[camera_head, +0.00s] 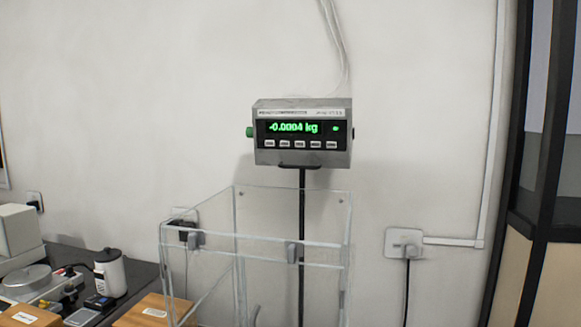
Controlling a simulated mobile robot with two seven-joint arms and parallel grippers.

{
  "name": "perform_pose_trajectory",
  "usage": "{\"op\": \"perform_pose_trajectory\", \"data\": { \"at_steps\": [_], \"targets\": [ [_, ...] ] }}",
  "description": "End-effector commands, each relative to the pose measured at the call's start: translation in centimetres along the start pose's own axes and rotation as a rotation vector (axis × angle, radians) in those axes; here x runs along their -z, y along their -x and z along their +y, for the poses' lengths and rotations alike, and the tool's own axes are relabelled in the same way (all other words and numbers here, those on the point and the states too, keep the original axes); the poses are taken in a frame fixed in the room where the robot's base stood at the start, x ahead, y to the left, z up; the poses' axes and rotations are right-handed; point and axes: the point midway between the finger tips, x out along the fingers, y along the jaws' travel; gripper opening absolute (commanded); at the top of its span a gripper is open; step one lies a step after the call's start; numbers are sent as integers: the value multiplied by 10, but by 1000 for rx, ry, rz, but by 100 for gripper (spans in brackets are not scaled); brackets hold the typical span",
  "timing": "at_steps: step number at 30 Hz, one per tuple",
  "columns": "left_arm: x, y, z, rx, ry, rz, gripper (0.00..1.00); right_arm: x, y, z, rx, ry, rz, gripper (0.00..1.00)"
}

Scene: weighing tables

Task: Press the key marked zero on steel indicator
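The steel indicator (302,133) stands on a thin dark post (301,215) at the middle of the head view, in front of a white wall. Its green display (293,128) reads about -0.0004 kg. A row of several small light keys (300,144) runs below the display. Their markings are too small to read, so I cannot tell which one is marked zero. A green knob sits on its left side. Neither of my grippers is in view.
A clear open-topped box (255,230) stands below and in front of the indicator. At the lower left, a dark table (143,273) carries a white bottle (110,272), wooden boxes (153,312) and a scale. A wall socket (404,242) and a dark frame (515,180) are at right.

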Motion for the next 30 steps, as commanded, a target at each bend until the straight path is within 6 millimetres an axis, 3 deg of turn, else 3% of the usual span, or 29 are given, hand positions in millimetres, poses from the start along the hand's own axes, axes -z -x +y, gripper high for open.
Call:
{"op": "perform_pose_trajectory", "data": {
  "at_steps": [5,18,30],
  "targets": [
    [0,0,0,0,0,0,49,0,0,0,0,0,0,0],
    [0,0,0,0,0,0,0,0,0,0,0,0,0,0],
    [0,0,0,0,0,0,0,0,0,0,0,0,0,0]
  ]
}}
